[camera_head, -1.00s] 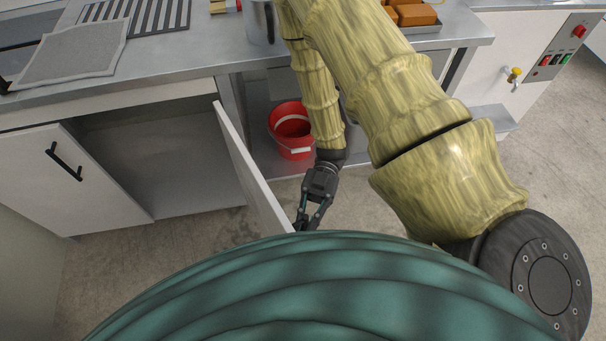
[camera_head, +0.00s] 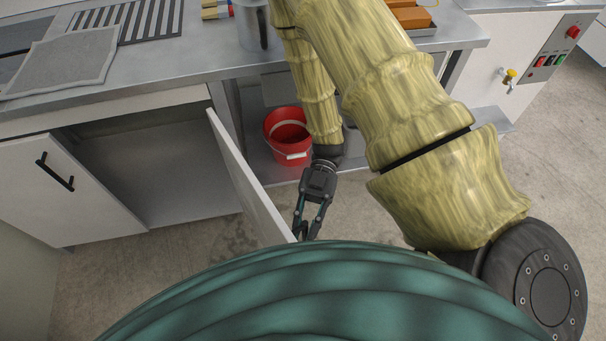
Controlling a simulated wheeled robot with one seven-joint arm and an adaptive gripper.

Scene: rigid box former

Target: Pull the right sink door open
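The right sink door (camera_head: 244,180) is a white panel standing swung out from the sink cabinet, its hinge edge at the upright right of the opening. Its free lower end reaches toward my body and is partly hidden by my teal body. My gripper (camera_head: 306,230) is at the right side of that free end, close to the door. Its fingers point down the picture, with a gap between them higher up. The fingertips and any handle there are too small and covered to make out, so I cannot tell whether they grip it.
The left cabinet door (camera_head: 62,190) has a black handle. The cabinet interior (camera_head: 155,165) is open to view. A red bucket (camera_head: 289,137) stands on the lower shelf beside my forearm. The steel counter (camera_head: 150,68) lies above. Bare floor (camera_head: 360,205) shows right of my gripper.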

